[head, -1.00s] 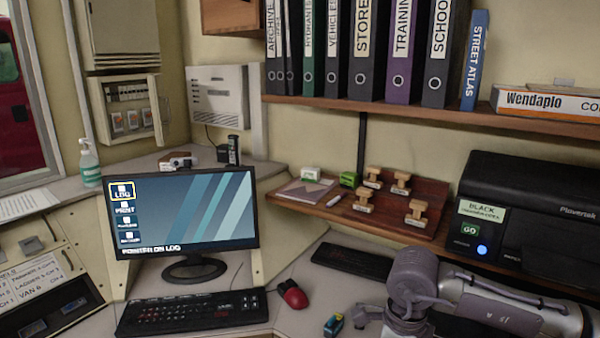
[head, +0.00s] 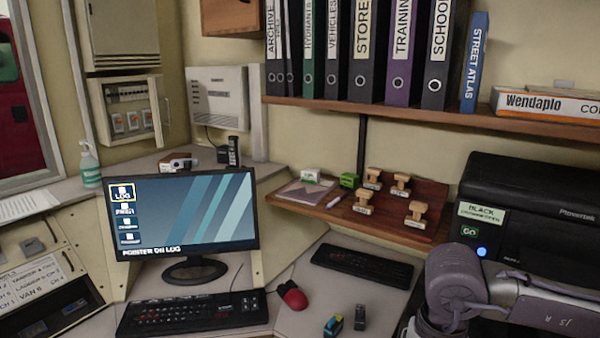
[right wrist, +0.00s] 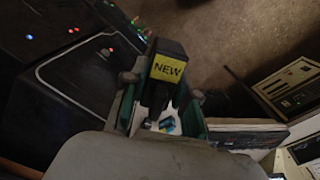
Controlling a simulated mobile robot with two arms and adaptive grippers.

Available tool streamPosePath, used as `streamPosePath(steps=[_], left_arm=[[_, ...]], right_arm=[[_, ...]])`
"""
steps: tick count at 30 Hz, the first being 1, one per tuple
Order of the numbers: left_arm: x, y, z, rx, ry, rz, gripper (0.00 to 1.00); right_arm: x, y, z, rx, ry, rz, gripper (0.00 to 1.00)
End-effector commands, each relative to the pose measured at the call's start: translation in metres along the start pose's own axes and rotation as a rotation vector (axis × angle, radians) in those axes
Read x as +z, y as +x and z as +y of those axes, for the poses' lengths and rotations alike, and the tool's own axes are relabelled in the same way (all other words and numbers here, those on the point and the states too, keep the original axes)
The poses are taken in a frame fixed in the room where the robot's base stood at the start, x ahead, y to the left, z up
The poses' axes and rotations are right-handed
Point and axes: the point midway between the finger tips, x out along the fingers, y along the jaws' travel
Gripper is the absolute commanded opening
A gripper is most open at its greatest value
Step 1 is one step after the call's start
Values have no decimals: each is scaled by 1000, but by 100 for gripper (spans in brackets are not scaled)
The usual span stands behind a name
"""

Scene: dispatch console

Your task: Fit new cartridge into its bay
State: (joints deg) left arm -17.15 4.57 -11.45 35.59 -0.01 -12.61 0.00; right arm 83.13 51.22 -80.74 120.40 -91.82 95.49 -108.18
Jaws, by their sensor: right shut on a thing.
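A black cartridge with a yellow NEW label (right wrist: 169,68) sits between the fingers of my right gripper (right wrist: 163,95) in the right wrist view. The gripper is shut on it. In the head view my right arm (head: 470,290) is at the lower right, in front of the black printer (head: 540,185), and its gripper is out of frame. The printer has a green BLACK label, a GO label and a lit blue button (head: 482,251). No open bay can be made out. My left gripper is not in view.
A small blue and yellow item (head: 333,326) and a small dark item (head: 360,317) stand on the desk near the red mouse (head: 292,296). A shelf with stamps (head: 416,213) is left of the printer.

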Motion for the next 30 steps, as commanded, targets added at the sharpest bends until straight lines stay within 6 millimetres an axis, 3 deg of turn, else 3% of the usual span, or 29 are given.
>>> streamPosePath(steps=[10, 27, 30], left_arm=[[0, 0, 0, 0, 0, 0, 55], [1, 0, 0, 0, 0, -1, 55], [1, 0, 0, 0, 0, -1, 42]], right_arm=[[41, 48, 3, 1, -56, -5, 0], [42, 49, 3, 0, -54, -3, 0], [41, 49, 3, 1, -53, 0, 0]])
